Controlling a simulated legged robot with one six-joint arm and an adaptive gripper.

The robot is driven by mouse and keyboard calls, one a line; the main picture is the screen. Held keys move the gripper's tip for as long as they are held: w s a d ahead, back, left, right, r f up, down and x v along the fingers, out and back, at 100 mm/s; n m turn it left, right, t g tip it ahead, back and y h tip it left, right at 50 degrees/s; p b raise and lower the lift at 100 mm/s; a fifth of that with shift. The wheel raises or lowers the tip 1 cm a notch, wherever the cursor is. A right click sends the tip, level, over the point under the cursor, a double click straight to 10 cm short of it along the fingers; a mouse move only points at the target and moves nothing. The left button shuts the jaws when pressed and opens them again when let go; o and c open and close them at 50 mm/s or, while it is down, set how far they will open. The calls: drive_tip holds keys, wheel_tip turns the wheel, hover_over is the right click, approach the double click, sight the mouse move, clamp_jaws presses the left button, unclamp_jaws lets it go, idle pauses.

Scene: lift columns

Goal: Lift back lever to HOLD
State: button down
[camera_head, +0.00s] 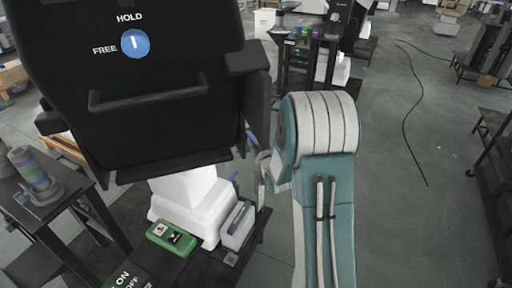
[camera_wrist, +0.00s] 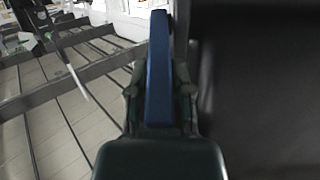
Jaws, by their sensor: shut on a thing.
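A large black chair-like unit (camera_head: 165,130) fills the upper left of the head view. Its back has HOLD and FREE labels and a round blue dial (camera_head: 135,43); the white mark on the dial stands nearly upright, towards HOLD. In the wrist view a long blue lever (camera_wrist: 158,62) runs upright beside the black side of the unit (camera_wrist: 255,85). My gripper (camera_wrist: 160,95) is shut on the blue lever, one finger on each side. In the head view my gripper is mostly hidden behind the unit's right edge, beyond my teal arm.
A white pedestal (camera_head: 192,205) carries the unit. A green box (camera_head: 172,238) and a grey box (camera_head: 238,226) lie at its foot. A dark table (camera_head: 70,208) stands at left. Open floor (camera_head: 400,190) lies right of my arm, with a black cable on it.

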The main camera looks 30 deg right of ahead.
drive_tip(key=shift+w+r, duration=0.15)
drive_tip(key=shift+r, duration=0.25)
drive_tip(key=c, duration=0.5)
unclamp_jaws()
drive_tip(key=shift+f, duration=0.1)
drive_tip(key=shift+s, duration=0.25)
drive_tip(key=s, duration=0.3)
drive_tip(key=s+a, duration=0.1)
drive_tip(key=s, duration=0.3)
drive_tip(key=s+r, duration=0.1)
drive_tip(key=s, duration=0.3)
drive_tip(key=shift+s+a+r, duration=0.1)
drive_tip(key=shift+s+a, duration=0.1)
drive_tip(key=shift+a, duration=0.05)
